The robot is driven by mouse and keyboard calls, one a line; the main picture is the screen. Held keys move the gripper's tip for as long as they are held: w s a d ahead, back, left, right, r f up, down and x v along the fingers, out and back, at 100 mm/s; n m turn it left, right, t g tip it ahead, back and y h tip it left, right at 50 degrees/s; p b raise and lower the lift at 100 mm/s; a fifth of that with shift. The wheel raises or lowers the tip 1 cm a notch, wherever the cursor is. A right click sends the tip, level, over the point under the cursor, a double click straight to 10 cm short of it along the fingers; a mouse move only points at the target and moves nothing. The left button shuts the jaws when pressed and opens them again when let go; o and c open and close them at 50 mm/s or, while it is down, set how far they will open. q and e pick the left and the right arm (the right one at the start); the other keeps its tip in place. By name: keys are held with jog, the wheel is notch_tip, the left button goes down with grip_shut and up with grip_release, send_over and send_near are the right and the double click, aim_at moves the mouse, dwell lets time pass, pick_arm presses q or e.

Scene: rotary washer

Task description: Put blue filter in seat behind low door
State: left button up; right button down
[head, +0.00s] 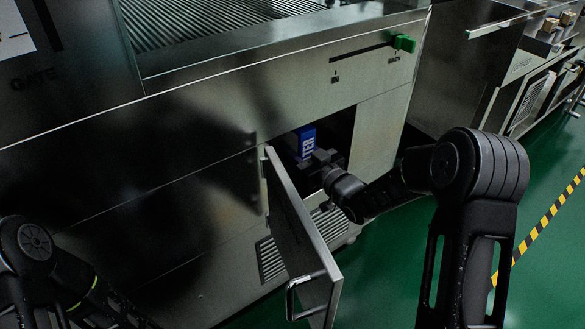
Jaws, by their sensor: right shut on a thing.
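The blue filter (307,141), a block with white lettering, shows inside the dark opening low in the steel washer. My right gripper (312,162) reaches into this opening and is shut on the filter, which stands roughly upright. The low door (300,240) is swung open toward me, hinged at the opening's left edge, with a bar handle (303,296) at its free end. The seat inside the opening is hidden in shadow and behind my gripper. Of my left arm only links show at the lower left; its gripper is not in view.
A vent grille (271,258) lies behind the open door. The green floor (390,285) is clear, with yellow-black tape (545,222) at right.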

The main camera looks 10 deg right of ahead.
jog(key=shift+w+a+f, duration=0.25)
jog(key=shift+w+f, duration=0.2)
jog(key=shift+f, duration=0.1)
jog(key=shift+f+b, duration=0.35)
jog(key=shift+f, duration=0.1)
jog(key=shift+f, duration=0.15)
notch_tip(320, 180, down, 5)
jog(key=b, duration=0.2)
jog(key=shift+b, duration=0.4)
jog(key=shift+w, duration=0.15)
jog(key=shift+r, duration=0.2)
